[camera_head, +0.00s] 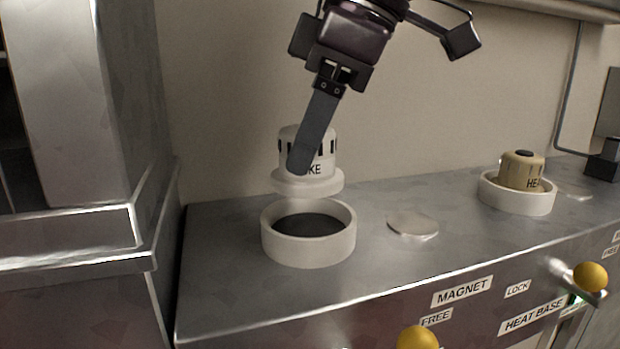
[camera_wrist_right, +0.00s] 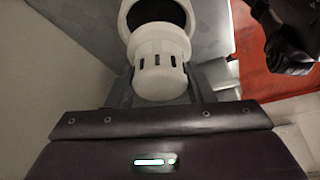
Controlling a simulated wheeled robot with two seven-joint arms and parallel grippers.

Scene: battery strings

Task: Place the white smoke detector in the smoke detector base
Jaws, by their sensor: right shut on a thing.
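The white smoke detector (camera_head: 322,146) has dark slots and lettering ending in "KE". My right gripper (camera_head: 302,165) is shut on it and holds it upright just above the smoke detector base (camera_head: 349,238). The base is a white ring with a dark inside, standing on the metal counter. The detector's wide flange is above the ring's back part, with a small gap visible. In the right wrist view the detector (camera_wrist_right: 160,78) sits between the fingers (camera_wrist_right: 160,88), and part of the base (camera_wrist_right: 124,22) shows beyond it.
A tan heat detector (camera_head: 522,172) sits in another white ring (camera_head: 517,200) at the right. A flat pale disc (camera_head: 412,224) lies between the rings. Yellow knobs (camera_head: 591,276) stick out of the labelled front panel. A metal cabinet (camera_head: 75,240) stands at the left, and a wall is behind.

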